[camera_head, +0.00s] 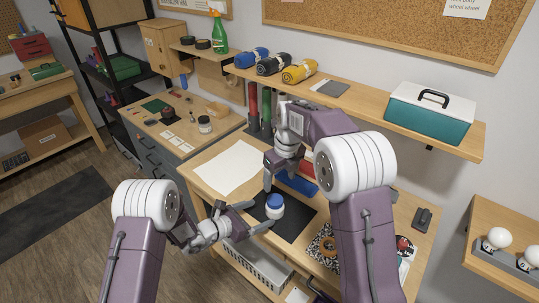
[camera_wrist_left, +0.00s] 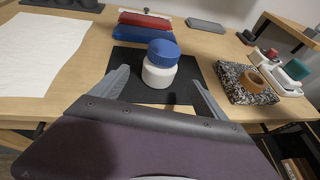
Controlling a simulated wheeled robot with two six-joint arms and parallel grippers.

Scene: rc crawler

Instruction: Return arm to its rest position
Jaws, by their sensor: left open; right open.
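A small white jar with a blue lid (camera_head: 274,207) stands upright on a black mat (camera_head: 296,225) on the wooden workbench. It also shows in the left wrist view (camera_wrist_left: 159,74). My left gripper (camera_head: 260,214) is open at the jar's near left side, its fingers spread toward either side of the jar without closing on it. My right gripper (camera_head: 282,172) is open behind the jar, above the bench, near a blue item (camera_head: 302,186); its own arm partly hides it.
A white sheet (camera_head: 230,167) lies left of the mat. A patterned block with a tape roll (camera_wrist_left: 247,83) lies right of it. Red and blue items (camera_wrist_left: 141,31) sit behind the jar. A shelf above holds rolled cloths (camera_head: 299,71) and a teal toolbox (camera_head: 430,113).

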